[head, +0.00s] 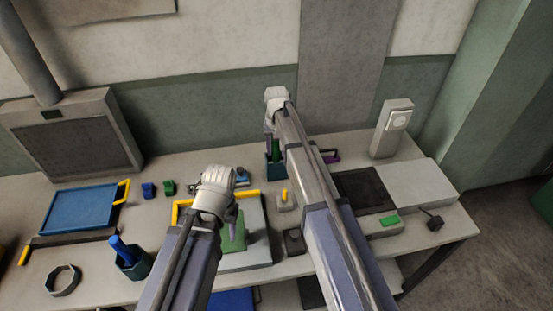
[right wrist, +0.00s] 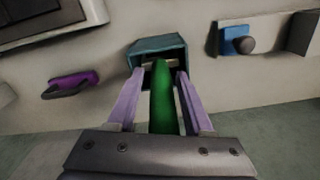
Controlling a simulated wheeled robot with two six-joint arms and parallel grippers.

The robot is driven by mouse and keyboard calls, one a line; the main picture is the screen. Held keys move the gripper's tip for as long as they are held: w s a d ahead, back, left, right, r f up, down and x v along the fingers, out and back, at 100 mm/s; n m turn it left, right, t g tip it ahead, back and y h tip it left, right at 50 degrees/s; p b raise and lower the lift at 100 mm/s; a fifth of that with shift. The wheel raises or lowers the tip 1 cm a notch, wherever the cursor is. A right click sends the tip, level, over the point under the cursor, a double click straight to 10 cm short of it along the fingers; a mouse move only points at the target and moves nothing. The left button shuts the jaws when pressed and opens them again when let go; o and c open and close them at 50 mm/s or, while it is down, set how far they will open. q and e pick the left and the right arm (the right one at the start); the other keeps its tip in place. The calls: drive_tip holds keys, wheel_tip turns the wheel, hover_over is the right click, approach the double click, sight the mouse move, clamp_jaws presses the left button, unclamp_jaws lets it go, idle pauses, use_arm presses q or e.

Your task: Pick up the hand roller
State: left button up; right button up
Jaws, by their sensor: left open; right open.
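A green handle (right wrist: 161,98) stands in a teal holder (right wrist: 160,47) at the back of the table. It also shows in the head view (head: 276,149). Its lower end is hidden in the holder, so I cannot tell for sure that it is the hand roller. My right gripper (right wrist: 160,75) is open, with one lilac finger on each side of the green handle; contact is not clear. My left gripper (head: 233,222) hangs above the press board with the green plate (head: 233,238), apart from the holder.
A purple object with a dark handle (right wrist: 72,85) lies beside the holder. A blue-handled tool (head: 122,247) stands in a dark cup (head: 134,268) at the front left. A blue tray (head: 82,208), a dark pad (head: 364,191) and a white dispenser (head: 391,130) occupy the table.

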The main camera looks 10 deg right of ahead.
drive_tip(key=shift+f+b, duration=0.45)
drive_tip(key=shift+f, duration=0.5)
drive_tip(key=shift+r, duration=0.1)
drive_tip(key=shift+c, duration=0.2)
clamp_jaws()
